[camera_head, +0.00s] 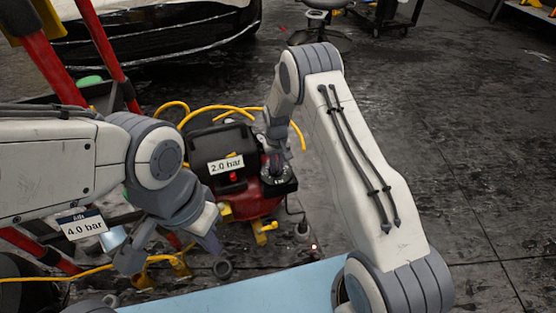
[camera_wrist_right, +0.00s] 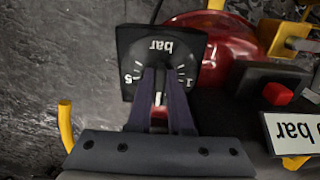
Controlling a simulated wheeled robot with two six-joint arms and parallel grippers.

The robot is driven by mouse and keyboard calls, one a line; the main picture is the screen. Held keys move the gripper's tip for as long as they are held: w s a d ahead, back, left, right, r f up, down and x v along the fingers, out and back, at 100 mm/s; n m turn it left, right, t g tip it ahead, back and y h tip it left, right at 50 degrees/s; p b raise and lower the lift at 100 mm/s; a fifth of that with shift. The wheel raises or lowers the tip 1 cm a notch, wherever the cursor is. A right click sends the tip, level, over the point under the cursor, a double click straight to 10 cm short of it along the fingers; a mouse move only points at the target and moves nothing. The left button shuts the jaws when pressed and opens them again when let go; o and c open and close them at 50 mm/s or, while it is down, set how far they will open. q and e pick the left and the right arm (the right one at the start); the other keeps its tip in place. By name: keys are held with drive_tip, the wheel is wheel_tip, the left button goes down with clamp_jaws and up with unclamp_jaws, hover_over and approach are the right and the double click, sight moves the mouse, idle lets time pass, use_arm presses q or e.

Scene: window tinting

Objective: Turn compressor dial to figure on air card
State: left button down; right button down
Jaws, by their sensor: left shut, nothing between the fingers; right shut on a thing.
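The compressor (camera_head: 245,205) has a red tank and black top and stands on the floor. Its black dial plate (camera_head: 283,187) also shows upside down in the right wrist view (camera_wrist_right: 190,50), with "bar", 5 at left and 1 at right. My right gripper (camera_wrist_right: 161,84) is shut on the dial's knob, which its fingers mostly hide. A white pointer mark (camera_wrist_right: 160,97) shows between the fingers, roughly midway between 5 and 1. The air card (camera_head: 83,227) reads 4.0 bar. My left gripper (camera_head: 212,243) is shut and empty, left of the compressor.
A white label (camera_head: 225,165) on the compressor reads 2.0 bar. A yellow hose (camera_head: 60,276) runs along the floor and around the compressor. A light-blue surface (camera_head: 240,295) lies in front. Red posts (camera_head: 50,60) stand at left. The floor at right is open.

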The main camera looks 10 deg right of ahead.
drive_tip(key=m+p, duration=0.2)
drive_tip(key=m, duration=0.1)
drive_tip(key=shift+a+r+m, duration=0.1)
drive_tip(key=shift+a+m, duration=0.1)
drive_tip(key=shift+m, duration=0.1)
drive_tip(key=shift+w+a+m+p, duration=0.15)
drive_tip(key=shift+m+p, duration=0.15)
drive_tip(key=shift+m, duration=0.65)
drive_tip(key=shift+a+m+p, duration=0.1)
drive_tip(key=shift+m+p, duration=0.2)
drive_tip(key=shift+m, duration=0.65)
drive_tip(key=c, duration=0.8)
unclamp_jaws()
wheel_tip(320, 180, up, 10)
drive_tip(key=p, duration=0.3)
drive_tip(key=shift+r, duration=0.15)
